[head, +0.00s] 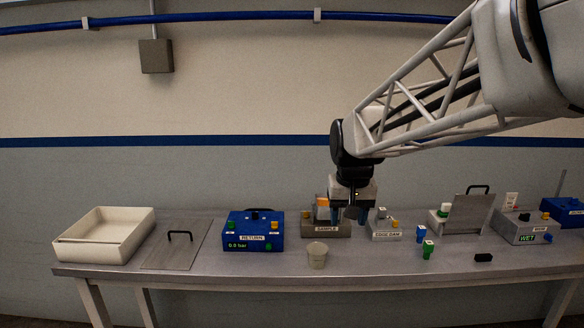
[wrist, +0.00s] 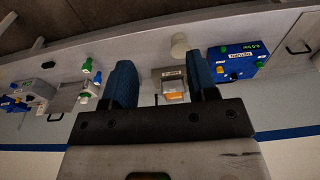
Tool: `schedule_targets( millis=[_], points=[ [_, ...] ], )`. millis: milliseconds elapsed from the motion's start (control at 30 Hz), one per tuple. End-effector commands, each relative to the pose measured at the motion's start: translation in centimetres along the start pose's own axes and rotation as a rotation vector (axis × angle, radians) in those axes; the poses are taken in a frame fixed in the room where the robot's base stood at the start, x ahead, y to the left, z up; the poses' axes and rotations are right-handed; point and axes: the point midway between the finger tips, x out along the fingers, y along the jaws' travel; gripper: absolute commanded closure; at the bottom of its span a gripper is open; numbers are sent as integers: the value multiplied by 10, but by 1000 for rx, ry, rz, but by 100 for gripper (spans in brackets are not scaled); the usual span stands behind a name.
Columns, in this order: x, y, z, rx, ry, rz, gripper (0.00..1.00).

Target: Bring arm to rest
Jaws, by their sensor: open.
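My arm comes in from the upper right in the head view. My gripper (head: 349,218) points down over the back middle of the bench. Its two blue fingers stand apart with nothing between them; they also show in the wrist view (wrist: 163,85). Behind the gripper is a grey block labelled SAMPLE (head: 330,229) with an orange-topped part, which shows between the fingers in the wrist view (wrist: 172,86). Whether the fingertips are clear of the SAMPLE block in depth is hard to tell.
On the metal bench (head: 200,268) stand a cream tray (head: 82,250), a lid plate (head: 176,247), a blue RETURN box (head: 250,232), a beaker (head: 317,257), an EDGE DAM block (head: 385,229), green and blue valve pieces (head: 428,249), and a WET box (head: 522,228). The front middle is mostly clear.

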Motion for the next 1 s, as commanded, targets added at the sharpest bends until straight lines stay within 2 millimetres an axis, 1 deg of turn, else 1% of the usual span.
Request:
schedule_targets(
  millis=[33,200,467,667,800,900,1000],
  points=[
    [-3,5,15,3,6,0,47],
    [-7,19,61,4,22,2,47],
    [-6,37,131,8,45,6,47],
    [0,48,185,10,63,9,47],
    [8,54,221,12,74,12,47],
    [14,58,244,12,82,14,47],
    [19,60,261,13,89,16,47]
  ],
)
